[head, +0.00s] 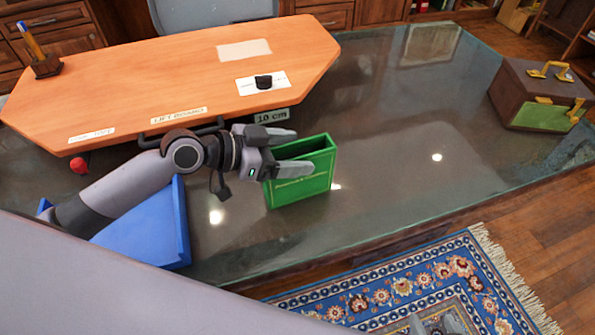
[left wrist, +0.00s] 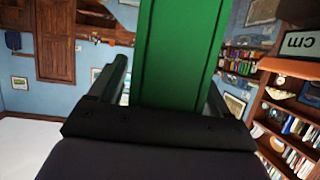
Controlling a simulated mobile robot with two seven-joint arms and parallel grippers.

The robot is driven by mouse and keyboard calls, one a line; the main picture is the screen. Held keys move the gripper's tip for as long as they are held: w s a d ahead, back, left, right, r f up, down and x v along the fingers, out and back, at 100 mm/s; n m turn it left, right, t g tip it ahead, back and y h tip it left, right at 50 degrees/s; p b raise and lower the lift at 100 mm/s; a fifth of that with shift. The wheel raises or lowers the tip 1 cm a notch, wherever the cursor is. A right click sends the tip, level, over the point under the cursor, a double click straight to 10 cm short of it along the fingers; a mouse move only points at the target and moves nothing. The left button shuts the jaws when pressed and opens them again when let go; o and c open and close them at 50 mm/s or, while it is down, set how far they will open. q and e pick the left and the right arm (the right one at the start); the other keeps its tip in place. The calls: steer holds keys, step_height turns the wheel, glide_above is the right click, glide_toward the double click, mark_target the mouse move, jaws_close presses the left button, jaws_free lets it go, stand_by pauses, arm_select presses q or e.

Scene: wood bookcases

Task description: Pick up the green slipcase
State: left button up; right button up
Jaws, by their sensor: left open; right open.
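The green slipcase (head: 300,186) stands upright on the glass desk top (head: 400,150), its open side up. My left gripper (head: 305,150) is open at the slipcase's upper left end, one finger on the far side and one on the near side. In the left wrist view the green slipcase (left wrist: 180,50) shows between the two open fingers (left wrist: 165,95), with a gap beside the left finger. I cannot tell whether either finger touches it. My right gripper (head: 438,324) shows only its open fingertips at the bottom edge, over the rug.
An orange raised board (head: 200,70) labelled "LIFT BOARD" lies behind the gripper, with a "10 cm" tag (head: 272,116). A blue tray (head: 140,235) is at the left. A brown and green box (head: 535,95) stands at the far right. The desk's middle right is clear.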

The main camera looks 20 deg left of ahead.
arm_select(q)
jaws_close()
